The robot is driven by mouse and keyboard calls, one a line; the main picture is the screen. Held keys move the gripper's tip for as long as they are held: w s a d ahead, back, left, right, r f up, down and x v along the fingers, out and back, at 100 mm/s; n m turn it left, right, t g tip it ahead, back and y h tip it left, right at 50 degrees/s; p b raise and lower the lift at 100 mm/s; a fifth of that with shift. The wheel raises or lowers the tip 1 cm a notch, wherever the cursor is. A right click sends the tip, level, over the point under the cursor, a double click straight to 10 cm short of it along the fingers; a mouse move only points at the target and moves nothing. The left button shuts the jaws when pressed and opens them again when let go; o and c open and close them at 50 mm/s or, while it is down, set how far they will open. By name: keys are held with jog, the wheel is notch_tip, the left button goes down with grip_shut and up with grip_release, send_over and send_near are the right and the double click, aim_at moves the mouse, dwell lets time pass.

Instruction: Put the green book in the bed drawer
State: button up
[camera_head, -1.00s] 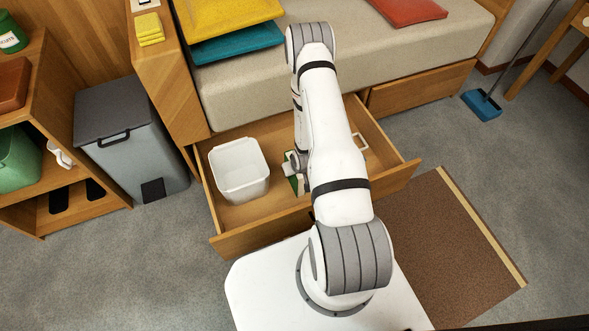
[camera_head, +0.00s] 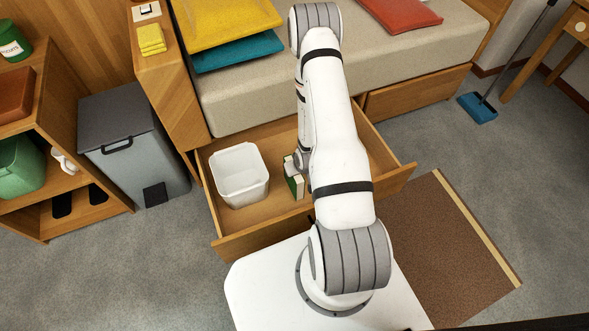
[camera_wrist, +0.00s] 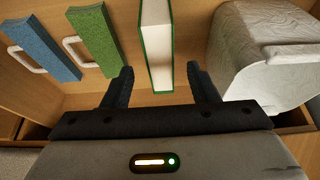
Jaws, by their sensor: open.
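The green book (camera_head: 294,186) stands upright on its edge in the open bed drawer (camera_head: 270,236), just right of the white bin. In the wrist view the book (camera_wrist: 156,45) shows its pale pages between green covers. My gripper (camera_wrist: 160,70) is open, with one dark finger on each side of the book and a visible gap to both. In the head view my arm hides most of the gripper and part of the drawer.
A white bin (camera_head: 241,176) stands in the drawer's left part. In the wrist view, a green block (camera_wrist: 96,42) and a blue block (camera_wrist: 42,50), each with a white handle, lie to the left. A grey pedal bin (camera_head: 135,150) stands left of the drawer.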

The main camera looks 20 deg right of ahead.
jog(key=v, duration=0.3)
jog(key=shift+s+r+p, duration=0.1)
jog(key=shift+r+p, duration=0.2)
jog(key=shift+p, duration=0.05)
jog(key=a+r+g, duration=0.1)
jog(key=a+r, duration=0.1)
jog(key=r, duration=1)
jog(key=a+r+g, duration=0.1)
jog(key=a+r, duration=0.1)
jog(key=r, duration=1)
jog(key=s+a+r, duration=0.2)
jog(key=s+r, duration=0.5)
jog(key=r, duration=0.2)
jog(key=s+a+r+g, duration=0.1)
jog(key=s+a+r, duration=0.2)
jog(key=s+r, duration=0.4)
notch_tip(320, 180, up, 3)
jog(key=shift+s+a+f, duration=0.15)
jog(key=shift+s+a, duration=0.15)
